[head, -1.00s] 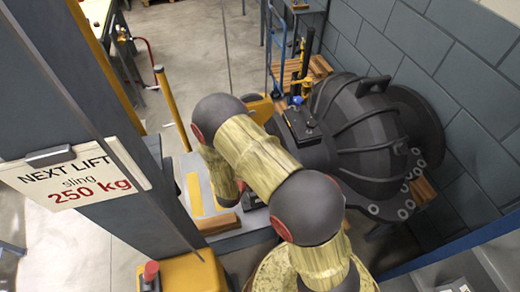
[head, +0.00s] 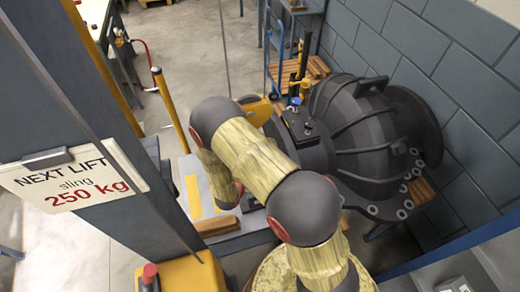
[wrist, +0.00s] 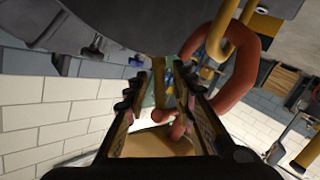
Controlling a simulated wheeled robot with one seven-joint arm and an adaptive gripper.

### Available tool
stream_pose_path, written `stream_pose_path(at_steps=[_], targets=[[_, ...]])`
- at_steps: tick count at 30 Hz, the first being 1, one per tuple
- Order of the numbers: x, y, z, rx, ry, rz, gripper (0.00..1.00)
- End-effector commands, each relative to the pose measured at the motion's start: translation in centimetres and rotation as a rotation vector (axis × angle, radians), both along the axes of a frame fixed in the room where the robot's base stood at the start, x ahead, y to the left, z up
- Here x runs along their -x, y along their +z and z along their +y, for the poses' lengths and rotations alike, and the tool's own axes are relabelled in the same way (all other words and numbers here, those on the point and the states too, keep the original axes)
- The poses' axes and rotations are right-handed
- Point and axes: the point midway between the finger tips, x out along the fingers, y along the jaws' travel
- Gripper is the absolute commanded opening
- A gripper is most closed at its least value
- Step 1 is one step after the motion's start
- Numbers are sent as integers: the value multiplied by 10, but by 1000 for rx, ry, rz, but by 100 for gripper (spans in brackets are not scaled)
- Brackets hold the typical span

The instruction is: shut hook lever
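In the wrist view, a thick red-orange hook (wrist: 252,65) curves on the right side, with a yellow-brown bar passing by its top. A thin tan lever-like rod (wrist: 159,88) shows between the fingers of my gripper (wrist: 169,72), with a reddish rounded end (wrist: 163,115) below it. The fingers stand apart, one on each side of the rod. I cannot tell whether either finger touches it. In the head view my own arm hides the gripper, and the hook and lever are not visible.
A large dark ribbed casing (head: 365,125) stands right of my arm near the grey block wall (head: 465,90). A dark column with a lift sign (head: 75,180) stands on the left.

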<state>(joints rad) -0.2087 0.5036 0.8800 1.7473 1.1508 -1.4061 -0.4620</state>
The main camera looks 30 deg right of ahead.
Motion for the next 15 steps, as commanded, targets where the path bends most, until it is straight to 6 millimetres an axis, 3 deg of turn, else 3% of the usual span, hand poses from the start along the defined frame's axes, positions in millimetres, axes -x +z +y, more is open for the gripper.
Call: stream_pose_path(at_steps=[8, 15], targets=[[0, 1, 0, -15, 0, -3, 25], [-2, 1, 6, -204, -1, -44, 25]])
